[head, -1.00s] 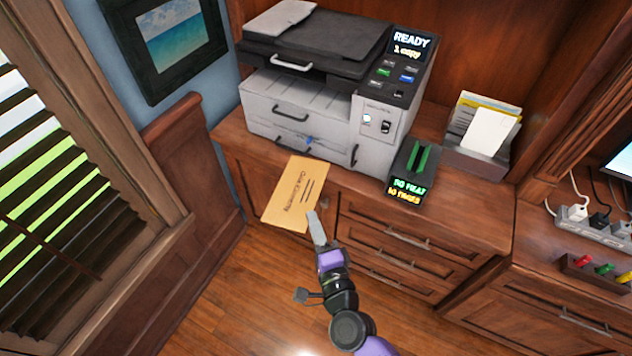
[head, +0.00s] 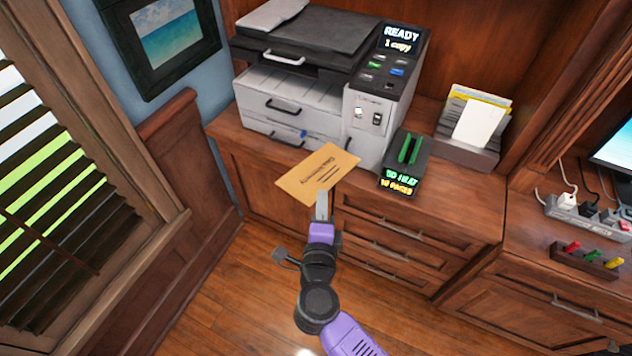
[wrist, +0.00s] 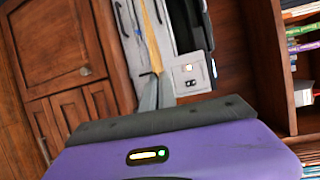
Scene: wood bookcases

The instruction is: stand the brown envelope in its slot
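The brown envelope (head: 315,174) is held in the air in front of the printer, its face with dark writing towards the head view. My gripper (head: 322,200) is shut on the envelope's lower edge. In the wrist view the envelope (wrist: 152,36) shows nearly edge-on, rising from between the fingers of my gripper (wrist: 155,82). A grey sorter (head: 466,150) with upright slots stands on the counter to the right and holds white and yellow papers. Its free slots are hard to make out.
A large grey printer (head: 345,108) stands on the counter, left of the sorter. A small black device (head: 404,165) with green strips and a lit display stands between them. A power strip (head: 590,219) and a rack of coloured pegs (head: 585,261) lie at the right.

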